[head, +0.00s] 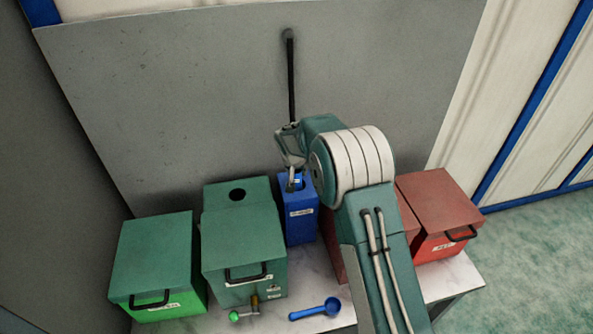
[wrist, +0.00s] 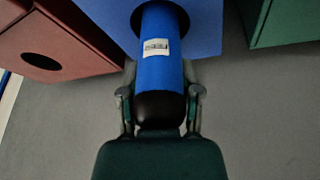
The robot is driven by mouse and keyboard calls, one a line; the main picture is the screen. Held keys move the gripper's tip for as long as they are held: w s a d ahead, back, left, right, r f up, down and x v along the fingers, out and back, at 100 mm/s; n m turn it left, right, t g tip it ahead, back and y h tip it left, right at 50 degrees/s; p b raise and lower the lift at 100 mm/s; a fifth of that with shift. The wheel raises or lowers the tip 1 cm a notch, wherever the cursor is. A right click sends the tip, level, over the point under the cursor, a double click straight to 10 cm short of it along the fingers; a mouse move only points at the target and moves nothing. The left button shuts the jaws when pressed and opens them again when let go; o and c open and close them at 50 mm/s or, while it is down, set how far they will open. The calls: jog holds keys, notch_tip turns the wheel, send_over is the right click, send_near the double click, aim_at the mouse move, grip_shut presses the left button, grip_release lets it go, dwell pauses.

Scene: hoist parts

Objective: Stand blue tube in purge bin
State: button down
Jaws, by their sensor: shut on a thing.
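A blue tube (wrist: 158,80) with a white label and a black end cap shows in the wrist view. My gripper (wrist: 160,98) is shut on it, with one finger on each side near the black end. The tube's far end reaches into the dark round hole in the top of a blue bin (wrist: 208,25); that end is hidden, so its depth cannot be told. In the head view, my gripper (head: 292,170) is right over the narrow blue bin (head: 299,222), which has a white label too small to read. Little of the tube shows there.
A dark green box with a round hole (head: 237,228) and a green-lidded bin (head: 152,262) stand left of the blue bin. A red bin (head: 440,212) stands right, behind my arm. A blue scoop (head: 315,310) and a small green-ended fitting (head: 245,310) lie in front. A grey panel (head: 200,90) rises behind.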

jog(key=shift+f, duration=0.2)
jog(key=shift+c, duration=1)
grip_release()
jog(key=v, duration=1.2)
